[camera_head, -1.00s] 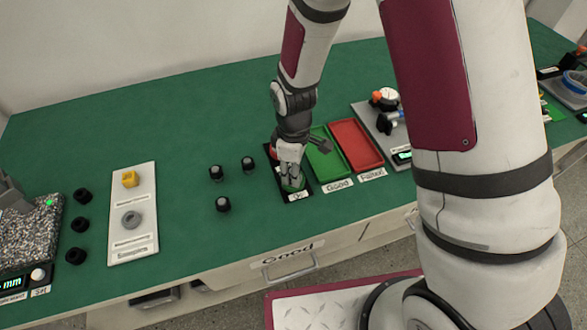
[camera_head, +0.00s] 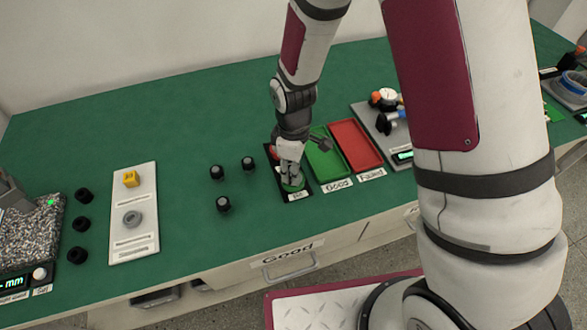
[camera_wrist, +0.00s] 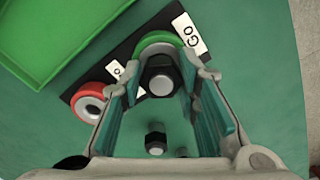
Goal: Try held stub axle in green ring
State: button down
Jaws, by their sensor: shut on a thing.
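My gripper (camera_head: 290,172) points down over the green ring (camera_head: 294,184) at the front of the black gauge plate. In the wrist view my gripper (camera_wrist: 162,92) has its teal-padded fingers on either side of the dark stub axle (camera_wrist: 160,78), shut on it. The axle's hex end faces the camera. The green ring (camera_wrist: 160,39) shows as an arc just beyond the axle, beside the GO label. Whether the axle's lower end is inside the ring or above it is hidden. The red ring (camera_wrist: 90,101) lies on the same plate, left of the fingers.
Several dark stub axles (camera_head: 248,163) stand left of the gauge plate. A green tray (camera_head: 326,166) labelled Good and a red tray (camera_head: 356,146) labelled Failed lie right. A white board (camera_head: 133,218) with yellow and grey parts is further left. Green tabletop lies free behind.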

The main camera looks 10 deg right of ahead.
jog(key=shift+r+p, duration=0.5)
jog(key=shift+r, duration=0.55)
jog(key=shift+r+p, duration=0.9)
jog(key=shift+r, duration=1)
